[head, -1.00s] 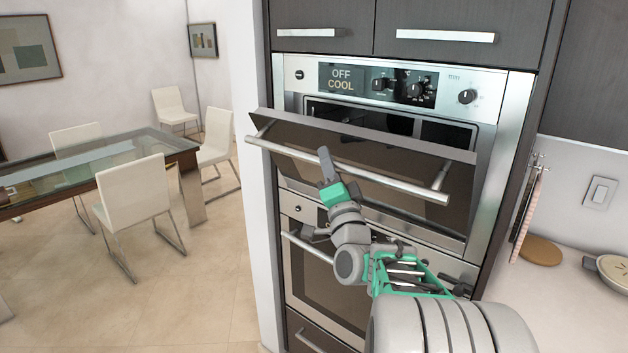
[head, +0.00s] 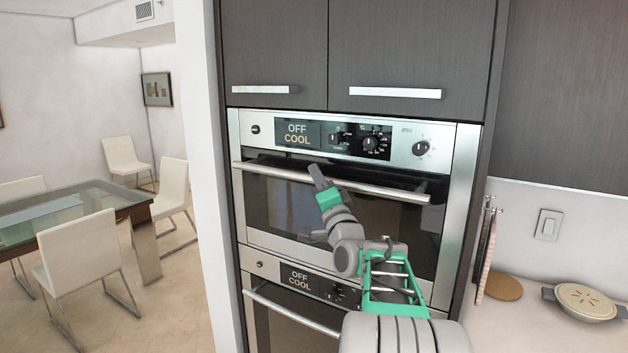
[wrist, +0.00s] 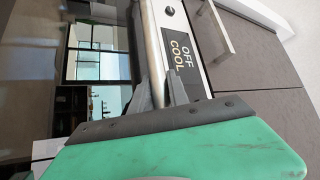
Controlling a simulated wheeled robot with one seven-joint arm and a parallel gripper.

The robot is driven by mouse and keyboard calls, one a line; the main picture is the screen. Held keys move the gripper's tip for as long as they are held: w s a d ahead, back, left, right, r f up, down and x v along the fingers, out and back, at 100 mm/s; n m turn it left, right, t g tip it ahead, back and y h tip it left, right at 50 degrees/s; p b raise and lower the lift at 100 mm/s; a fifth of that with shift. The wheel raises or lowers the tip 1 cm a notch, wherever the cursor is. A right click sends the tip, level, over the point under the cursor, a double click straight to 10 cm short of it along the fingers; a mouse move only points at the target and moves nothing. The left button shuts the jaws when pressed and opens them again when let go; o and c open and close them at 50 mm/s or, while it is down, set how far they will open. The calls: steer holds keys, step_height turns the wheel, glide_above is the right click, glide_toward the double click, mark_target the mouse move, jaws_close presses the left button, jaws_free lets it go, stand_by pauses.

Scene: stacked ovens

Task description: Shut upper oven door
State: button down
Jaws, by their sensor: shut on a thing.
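The upper oven door (head: 275,205) stands upright in the oven front, shut or very nearly so; a dark strip shows above it below the control panel, and I cannot tell if a slight gap remains. Its long silver handle (head: 385,191) runs across the top of the door. My gripper (head: 317,178) is at the middle of this handle. In the wrist view my gripper (wrist: 160,90) has one finger on each side of the handle (wrist: 153,45) and is shut on it. The upper display (head: 298,133) reads "OFF COOL".
The lower oven (head: 285,325) is below, its door appearing shut. Dark cabinets (head: 410,50) hang above. A counter with a pie dish (head: 585,300) and a round board (head: 503,288) is at right. A glass table (head: 65,215) and white chairs stand at left, with floor between.

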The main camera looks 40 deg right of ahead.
steer(key=shift+f, duration=0.25)
steer(key=c, duration=1.5)
jaws_free()
steer(key=shift+d, duration=0.1)
steer(key=shift+o, duration=1.1)
steer(key=shift+r, duration=0.1)
steer(key=shift+s+f, duration=0.25)
steer(key=b+v, duration=0.3)
steer(key=v, duration=0.4)
steer(key=shift+b, duration=0.35)
steer(key=shift+s+r, duration=0.1)
steer(key=shift+s, duration=0.05)
